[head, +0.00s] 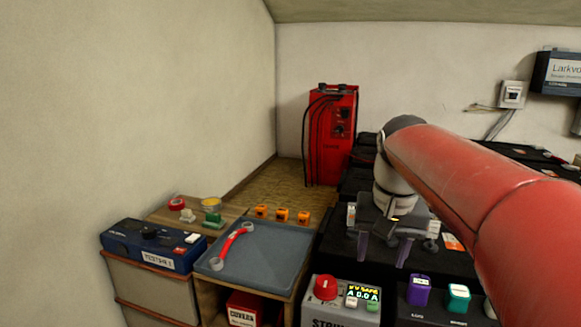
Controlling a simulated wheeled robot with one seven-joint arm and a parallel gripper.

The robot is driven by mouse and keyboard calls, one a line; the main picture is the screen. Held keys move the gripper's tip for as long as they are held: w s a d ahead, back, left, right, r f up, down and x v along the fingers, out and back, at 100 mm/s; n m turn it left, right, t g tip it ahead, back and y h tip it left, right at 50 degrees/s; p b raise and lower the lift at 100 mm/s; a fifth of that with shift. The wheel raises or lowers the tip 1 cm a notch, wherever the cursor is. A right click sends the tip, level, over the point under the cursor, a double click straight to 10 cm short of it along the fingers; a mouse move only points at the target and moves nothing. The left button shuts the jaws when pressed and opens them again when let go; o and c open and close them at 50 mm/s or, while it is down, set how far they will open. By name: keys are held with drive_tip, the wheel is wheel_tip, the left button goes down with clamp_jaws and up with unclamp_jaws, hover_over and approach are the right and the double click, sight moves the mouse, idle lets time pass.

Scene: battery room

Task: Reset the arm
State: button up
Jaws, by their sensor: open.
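My red and grey arm reaches in from the right edge of the head view and bends down at a grey joint. Nothing shows between the fingers. It is over the black battery tops (335,250), behind the grey box (330,308) with a red knob and a lit display. I cannot tell how far the fingertips are above the surface. My arm hides part of the batteries on the right.
A grey tray (262,268) holds a red-handled wrench (232,243). Left of it sits a blue tester box (150,246). Several orange blocks (282,214) stand behind the tray. A red charger cabinet (331,135) stands at the back wall. Purple (418,290) and green (458,297) pieces sit front right.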

drive_tip(key=s+f+n+t, duration=0.2)
drive_tip(key=s+f+t, duration=0.2)
drive_tip(key=s+f, duration=0.7)
drive_tip(key=s, duration=0.5)
drive_tip(key=shift+s+a+n, duration=0.2)
drive_tip(key=shift+a+n, duration=0.1)
drive_tip(key=shift+n, duration=0.1)
idle(1.4)
